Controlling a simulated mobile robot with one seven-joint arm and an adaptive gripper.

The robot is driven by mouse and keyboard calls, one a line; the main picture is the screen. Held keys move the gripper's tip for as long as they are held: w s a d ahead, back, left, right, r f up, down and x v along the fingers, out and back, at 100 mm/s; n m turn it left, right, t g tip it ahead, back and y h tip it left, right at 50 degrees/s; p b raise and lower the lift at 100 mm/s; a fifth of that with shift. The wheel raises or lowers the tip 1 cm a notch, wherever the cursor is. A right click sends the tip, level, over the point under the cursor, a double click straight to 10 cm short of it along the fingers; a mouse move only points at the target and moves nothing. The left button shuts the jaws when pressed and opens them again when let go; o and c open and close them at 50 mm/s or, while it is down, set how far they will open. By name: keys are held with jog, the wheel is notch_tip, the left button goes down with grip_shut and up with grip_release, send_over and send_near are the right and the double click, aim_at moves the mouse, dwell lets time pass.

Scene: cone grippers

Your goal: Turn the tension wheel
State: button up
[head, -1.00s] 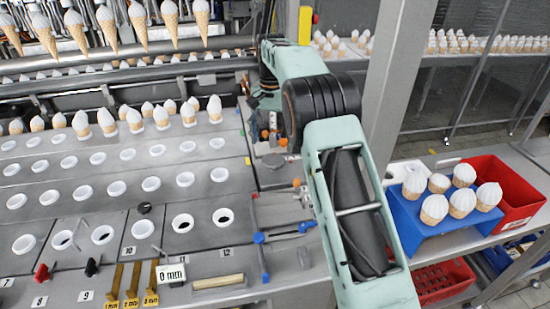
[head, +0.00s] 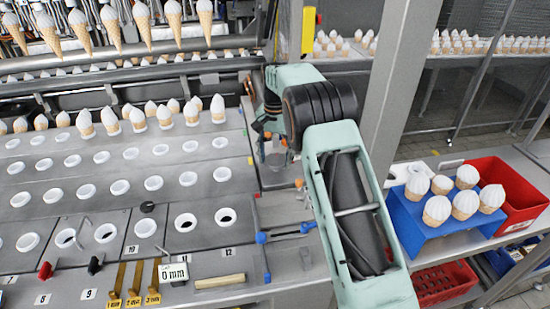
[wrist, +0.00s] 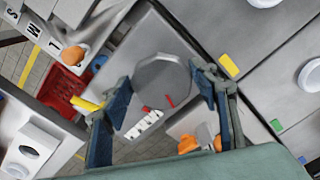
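The tension wheel (wrist: 160,82) is a flat grey disc with a faceted edge in the middle of the wrist view. A white scale strip (wrist: 145,124) and small red marks lie beside and below it. My gripper (wrist: 164,88) is open, with one dark blue finger on the left of the wheel and one on the right. I cannot tell whether the fingers touch its rim. In the head view my arm bends down over the right end of the machine and the gripper is largely hidden there.
An orange knob (wrist: 75,55) and a yellow piece (wrist: 87,103) lie left of the wheel; orange parts (wrist: 187,145) show below it. In the head view, a blue stand (head: 416,212) with several cones and a red bin (head: 515,211) stand right of my arm.

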aim_at(276, 161)
jog(key=c, duration=0.4)
jog(key=shift+d+n+p, duration=0.1)
jog(key=shift+n+p, duration=0.35)
jog(key=shift+n, duration=1.15)
jog(key=shift+c, duration=0.2)
jog(key=o, duration=1.1)
notch_tip(276, 161, up, 12)
jog(key=shift+r, duration=0.1)
